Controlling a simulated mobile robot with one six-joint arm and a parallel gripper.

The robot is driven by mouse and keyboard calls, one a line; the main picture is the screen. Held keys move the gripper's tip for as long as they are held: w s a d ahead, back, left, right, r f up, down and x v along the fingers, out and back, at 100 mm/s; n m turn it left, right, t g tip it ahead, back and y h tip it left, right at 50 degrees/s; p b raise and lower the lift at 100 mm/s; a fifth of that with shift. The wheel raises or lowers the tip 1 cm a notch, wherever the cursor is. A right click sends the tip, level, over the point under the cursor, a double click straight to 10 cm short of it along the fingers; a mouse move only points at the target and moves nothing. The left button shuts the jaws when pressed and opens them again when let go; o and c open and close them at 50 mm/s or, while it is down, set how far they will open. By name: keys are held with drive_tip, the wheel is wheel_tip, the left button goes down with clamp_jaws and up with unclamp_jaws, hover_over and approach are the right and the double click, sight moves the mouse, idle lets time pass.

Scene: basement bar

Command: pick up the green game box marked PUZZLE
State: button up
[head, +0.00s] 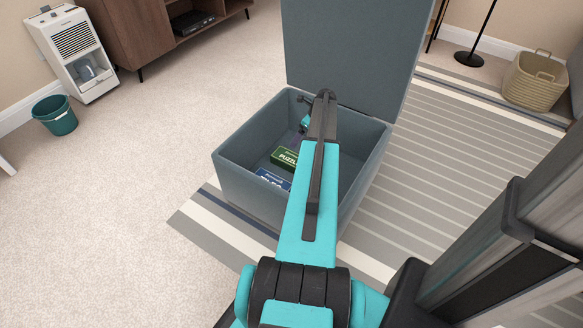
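The green game box (284,158) marked PUZZLE lies inside an open grey-blue storage chest (238,188). Its right end is hidden behind my arm. A blue box (272,179) lies just in front of it, also partly covered by my arm. My arm reaches over the chest's front wall, and its wrist is bent down inside, beyond the green box in the picture. Only a small part of my gripper (303,127) shows beside the arm. Its fingertips are too small and covered to tell whether they are open or whether they touch anything.
The chest's raised lid (350,45) stands behind the opening, and its walls surround the boxes. The chest stands on a striped rug (440,165). A wicker basket (532,82), a teal bin (55,115) and a white dehumidifier (75,55) stand farther away. Carpet at left is clear.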

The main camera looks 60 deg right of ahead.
drive_tip(key=b, duration=0.7)
approach(292, 158)
drive_tip(key=v, duration=0.2)
drive_tip(key=shift+s+r, duration=0.15)
drive_tip(key=shift+s, duration=0.1)
drive_tip(key=shift+b+x, duration=1.7)
drive_tip(key=shift+x, duration=2.6)
drive_tip(key=shift+b+x, duration=1.75)
drive_tip(key=shift+x, duration=0.85)
drive_tip(key=shift+r, duration=0.1)
drive_tip(key=c, duration=1.5)
